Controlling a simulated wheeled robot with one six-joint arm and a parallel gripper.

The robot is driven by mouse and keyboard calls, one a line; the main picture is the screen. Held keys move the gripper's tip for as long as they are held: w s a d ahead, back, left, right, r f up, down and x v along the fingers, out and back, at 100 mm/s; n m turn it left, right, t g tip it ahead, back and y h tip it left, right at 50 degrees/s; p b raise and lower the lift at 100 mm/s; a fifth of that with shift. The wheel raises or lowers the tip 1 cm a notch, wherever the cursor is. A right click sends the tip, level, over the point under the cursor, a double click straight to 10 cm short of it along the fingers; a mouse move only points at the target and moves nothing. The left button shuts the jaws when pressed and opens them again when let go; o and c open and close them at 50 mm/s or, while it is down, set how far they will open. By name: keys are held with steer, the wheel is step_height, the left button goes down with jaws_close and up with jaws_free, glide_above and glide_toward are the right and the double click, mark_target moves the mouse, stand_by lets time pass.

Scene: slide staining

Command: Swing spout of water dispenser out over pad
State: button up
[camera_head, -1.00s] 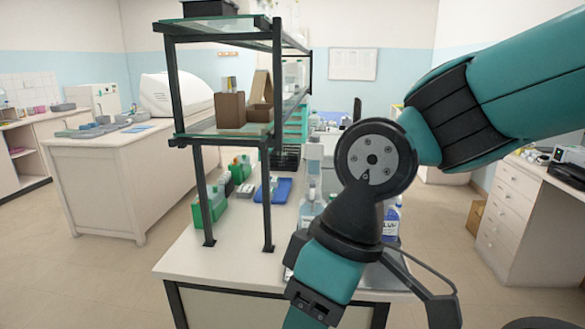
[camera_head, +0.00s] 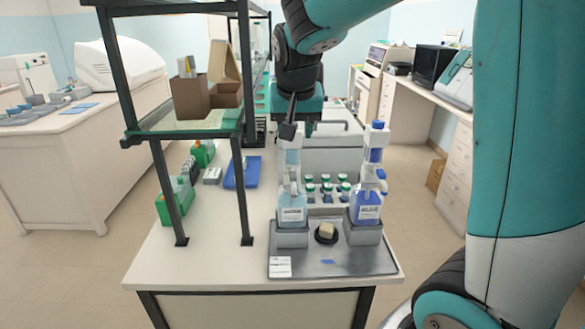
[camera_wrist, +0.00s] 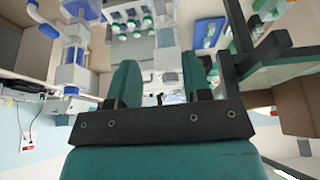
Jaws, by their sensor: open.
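Two pump-top dispensers stand in grey holders on a steel tray (camera_head: 345,262). The left dispenser (camera_head: 291,209) holds pale clear liquid; the right one (camera_head: 367,207) holds blue-violet liquid and has a blue cap. Their labels are too small to read, and the left one's spout is not clear to see. A beige block (camera_head: 326,230) sits on a round black base between them. My gripper (camera_head: 289,131) is open at the top of the left dispenser, pointing down. In the wrist view its fingers (camera_wrist: 160,85) are apart, with the pale dispenser (camera_wrist: 168,65) beyond the gap; contact cannot be told.
Several capped bottles (camera_head: 325,188) stand behind the tray. A dark-framed glass shelf (camera_head: 185,128) with cardboard boxes rises close on the left. Green racks (camera_head: 172,200) and a blue folder (camera_head: 243,172) lie beneath it. The bench's front left is clear.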

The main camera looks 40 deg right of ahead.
mark_target(293, 174)
steer(key=p+x, duration=0.3)
steer(key=x, duration=1.1)
steer(key=shift+f, duration=0.4)
steer(key=shift+a, duration=0.1)
jaws_close()
